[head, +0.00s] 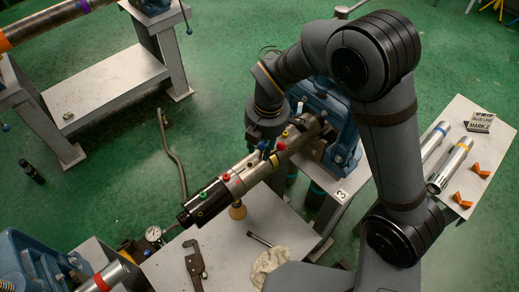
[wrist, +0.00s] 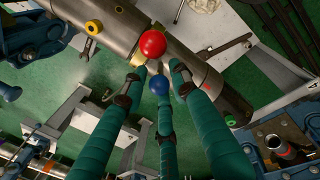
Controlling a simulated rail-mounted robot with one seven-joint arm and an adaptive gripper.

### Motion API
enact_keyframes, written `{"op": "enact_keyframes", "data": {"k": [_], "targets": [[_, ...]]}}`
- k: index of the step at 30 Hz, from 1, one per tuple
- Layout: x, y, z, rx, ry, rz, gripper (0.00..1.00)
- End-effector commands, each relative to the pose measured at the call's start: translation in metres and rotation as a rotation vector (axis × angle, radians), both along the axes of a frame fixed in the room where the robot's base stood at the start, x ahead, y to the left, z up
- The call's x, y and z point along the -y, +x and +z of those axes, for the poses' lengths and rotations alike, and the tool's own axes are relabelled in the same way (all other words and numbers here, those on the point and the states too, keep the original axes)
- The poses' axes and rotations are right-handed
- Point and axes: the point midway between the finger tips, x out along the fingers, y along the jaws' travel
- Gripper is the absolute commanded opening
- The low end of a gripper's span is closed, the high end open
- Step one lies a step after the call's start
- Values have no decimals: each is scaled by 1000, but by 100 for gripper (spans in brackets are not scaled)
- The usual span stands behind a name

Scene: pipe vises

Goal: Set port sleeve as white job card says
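The port sleeve (head: 238,180) sits around a dark pipe held in the blue vise (head: 340,125). Coloured knobs stand along it: green (head: 203,195), red (head: 226,177), yellow (head: 281,146) and another red (head: 284,134). My gripper (head: 267,148) is over the sleeve's vise end. In the wrist view its three teal fingers (wrist: 158,76) are spread around a blue ball knob (wrist: 159,87), with gaps at the sides. A red knob (wrist: 152,43) is just beyond the fingertips. The pale job card (head: 480,121) stands on the right table; it seems to read "BLUE LINE MARK 2".
The right table (head: 490,150) holds silver pipes with blue (head: 436,138) and orange (head: 452,165) bands and orange blocks (head: 481,170). The near bench has a wrench (head: 195,265) and a rag (head: 270,265). Another vise (head: 30,265) is at lower left.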

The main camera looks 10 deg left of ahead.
Motion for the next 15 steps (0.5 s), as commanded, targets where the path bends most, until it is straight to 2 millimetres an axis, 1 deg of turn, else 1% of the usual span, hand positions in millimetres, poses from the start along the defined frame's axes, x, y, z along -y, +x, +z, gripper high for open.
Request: {"op": "enact_keyframes", "data": {"k": [1, 3, 6, 9, 15], "targets": [[0, 0, -7, -2, -3, -1, 28], [-1, 2, -15, -1, -3, 0, 28], [-2, 3, -23, -1, -1, 0, 28], [-3, 3, -28, 0, 0, -1, 28], [-3, 3, -28, 1, 1, -1, 28]]}}
